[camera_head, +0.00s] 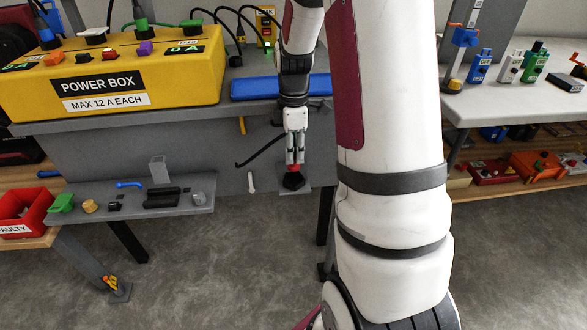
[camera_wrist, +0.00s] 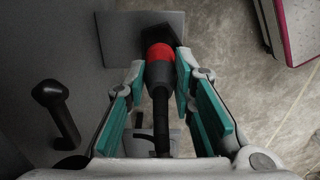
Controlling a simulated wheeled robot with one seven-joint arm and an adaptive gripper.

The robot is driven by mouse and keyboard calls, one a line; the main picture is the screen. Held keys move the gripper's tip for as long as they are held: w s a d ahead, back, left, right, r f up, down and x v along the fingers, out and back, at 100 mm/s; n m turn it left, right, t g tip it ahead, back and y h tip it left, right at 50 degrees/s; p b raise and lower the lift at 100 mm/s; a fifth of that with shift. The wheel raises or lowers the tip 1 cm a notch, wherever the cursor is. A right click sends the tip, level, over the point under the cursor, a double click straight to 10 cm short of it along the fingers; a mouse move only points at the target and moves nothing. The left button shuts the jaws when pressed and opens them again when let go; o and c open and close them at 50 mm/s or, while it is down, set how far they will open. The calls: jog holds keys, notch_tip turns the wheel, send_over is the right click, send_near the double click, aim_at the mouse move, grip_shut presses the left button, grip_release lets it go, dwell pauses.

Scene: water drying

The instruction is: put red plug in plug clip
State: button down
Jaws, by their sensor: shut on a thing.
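My gripper (camera_head: 295,158) points down and is shut on the red plug (camera_head: 293,168), below the front edge of the workbench. The wrist view shows the red plug (camera_wrist: 159,52) between the fingertips, with its black cable running back toward the palm. A black holder (camera_head: 293,181), which looks like the plug clip, sits on a small grey plate (camera_wrist: 112,40) directly at the plug's front end. The plug's red end meets or overlaps this black piece in both views. I cannot tell how deep it sits.
A yellow power box (camera_head: 185,75) and a blue bar (camera_head: 262,88) lie on the bench above. A dark hook (camera_wrist: 55,105) sticks out beside the gripper. A grey shelf (camera_head: 130,212) with small parts is at left. Open floor lies below.

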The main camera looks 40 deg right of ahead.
aim_at(294, 166)
jog(key=shift+f+b, duration=1)
jog(key=shift+f, duration=1.7)
jog(key=shift+f, duration=0.15)
jog(key=c, duration=1.4)
grip_release()
jog(key=shift+o, duration=0.2)
